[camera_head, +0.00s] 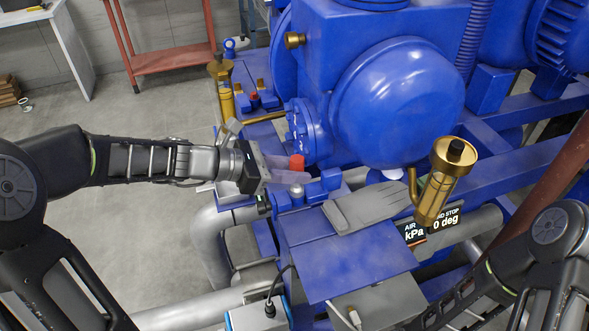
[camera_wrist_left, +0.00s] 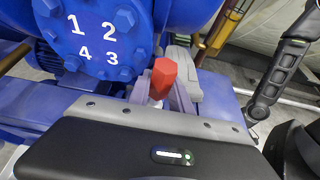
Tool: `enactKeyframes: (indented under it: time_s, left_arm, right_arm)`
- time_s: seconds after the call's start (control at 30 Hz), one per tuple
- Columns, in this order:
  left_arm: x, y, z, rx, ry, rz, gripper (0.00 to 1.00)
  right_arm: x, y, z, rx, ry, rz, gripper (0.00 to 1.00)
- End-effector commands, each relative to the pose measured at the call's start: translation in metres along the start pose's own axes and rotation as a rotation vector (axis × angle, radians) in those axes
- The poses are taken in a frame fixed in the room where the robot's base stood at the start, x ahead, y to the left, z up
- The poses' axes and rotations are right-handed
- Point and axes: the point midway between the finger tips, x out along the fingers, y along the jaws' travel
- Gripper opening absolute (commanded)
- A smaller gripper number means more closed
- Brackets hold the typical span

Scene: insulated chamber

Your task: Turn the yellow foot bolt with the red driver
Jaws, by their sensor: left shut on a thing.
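My left gripper (camera_head: 288,174) reaches in from the left and is shut on the red driver (camera_head: 297,161). In the left wrist view, the driver's red faceted end (camera_wrist_left: 164,78) stands up between the two grey fingers (camera_wrist_left: 165,98). The driver's lower part is hidden by the fingers and the gripper body. The gripper is beside the blue machine, just above its blue frame near a small grey domed fitting (camera_head: 297,189). I cannot make out the yellow foot bolt in either view. My right arm shows at the lower right, but its gripper is out of view.
A large blue machine (camera_head: 400,100) fills the back. Its flange (camera_wrist_left: 100,40) bears numbers 1 to 4. Grey gloves (camera_head: 365,207) lie on the blue frame. A brass oiler (camera_head: 437,185) stands right of them. A red cart (camera_head: 170,57) is at the back left; floor is open at left.

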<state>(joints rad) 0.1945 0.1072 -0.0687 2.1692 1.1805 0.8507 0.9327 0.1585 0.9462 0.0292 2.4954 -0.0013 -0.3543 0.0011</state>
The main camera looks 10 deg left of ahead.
Motion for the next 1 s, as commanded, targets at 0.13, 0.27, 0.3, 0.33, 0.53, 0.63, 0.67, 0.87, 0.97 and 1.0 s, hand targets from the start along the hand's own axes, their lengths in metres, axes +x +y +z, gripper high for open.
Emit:
enactKeyframes:
  time_s: [0.13, 0.27, 0.3, 0.33, 0.53, 0.63, 0.67, 0.87, 0.97, 1.0]
  left_arm:
    - [0.0, 0.0, 0.001, 0.0, -0.001, 0.0, 0.32]
    - [0.0, 0.0, 0.001, 0.0, -0.001, 0.0, 0.42]
    - [0.0, 0.0, 0.001, 0.0, -0.001, 0.0, 0.45]
    - [0.0, 0.0, 0.001, 0.0, -0.001, 0.0, 0.48]
    - [0.0, 0.0, 0.0, 0.0, -0.001, 0.0, 0.5]
    - [-0.001, 0.0, 0.0, 0.0, 0.0, 0.0, 0.5]
    - [-0.002, 0.0, 0.0, 0.0, 0.0, 0.001, 0.5]
    - [-0.021, 0.001, 0.0, 0.001, -0.001, 0.003, 0.5]
    - [-0.037, 0.001, 0.0, 0.001, -0.001, 0.004, 0.5]
    - [-0.044, 0.002, 0.0, 0.001, -0.001, 0.006, 0.5]
  right_arm:
    - [0.0, 0.0, 0.0, 0.0, 0.0, 0.0, 0.36]
    - [0.0, 0.0, 0.0, 0.0, 0.0, 0.0, 0.36]
    - [0.0, 0.0, 0.0, 0.0, 0.0, 0.0, 0.36]
    - [0.0, 0.0, 0.0, 0.0, 0.0, 0.0, 0.36]
    - [0.0, 0.0, 0.0, 0.0, 0.0, 0.0, 0.36]
    - [0.0, 0.0, 0.0, 0.0, 0.0, 0.0, 0.36]
    - [0.0, 0.0, 0.0, 0.0, 0.0, 0.0, 0.36]
    - [0.001, 0.0, 0.0, 0.0, 0.0, 0.0, 0.36]
    - [0.001, 0.001, 0.0, 0.0, 0.0, 0.0, 0.36]
    - [0.001, 0.001, 0.0, 0.0, 0.0, 0.0, 0.36]
